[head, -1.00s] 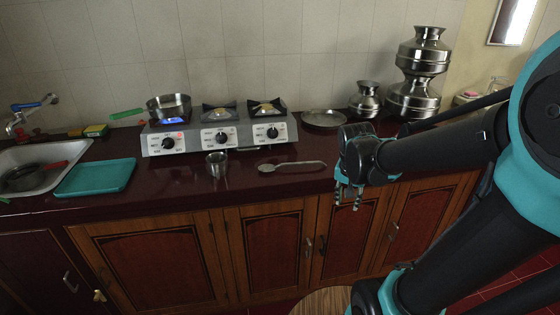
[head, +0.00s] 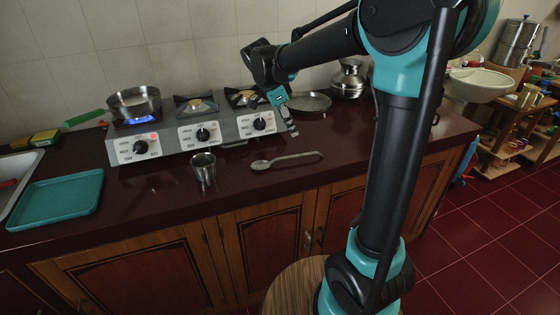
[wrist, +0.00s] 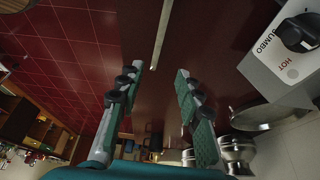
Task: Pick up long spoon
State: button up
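The long spoon (head: 288,159) is grey and lies flat on the dark red counter, in front of the stove, with its bowl to the left and its handle to the right. My gripper (head: 292,127) is above the counter behind the spoon, by the stove's right end, pointing down. In the wrist view my gripper (wrist: 156,74) shows two spread fingers with nothing between them. A pale thin strip, which looks like the spoon's handle (wrist: 161,34), runs down from the top edge to near the fingertips. The spoon's bowl is out of the wrist view.
The stove (head: 190,133) has a lit left burner under a pan (head: 134,103). A steel plate (head: 307,102) and a metal pot (head: 349,78) are behind my arm. A teal tray (head: 55,199) lies at left.

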send_over(304, 154)
jog(key=a, duration=0.3)
notch_tip(304, 154, down, 6)
jog(key=shift+d+f, duration=0.1)
jog(key=x, duration=0.4)
jog(key=shift+s+d+f, duration=0.1)
jog(key=shift+s+d, duration=0.05)
jog(key=shift+d, duration=0.25)
jog(key=shift+d+f, duration=0.2)
jog(key=shift+f, duration=0.3)
jog(key=shift+f, duration=0.25)
grip_shut()
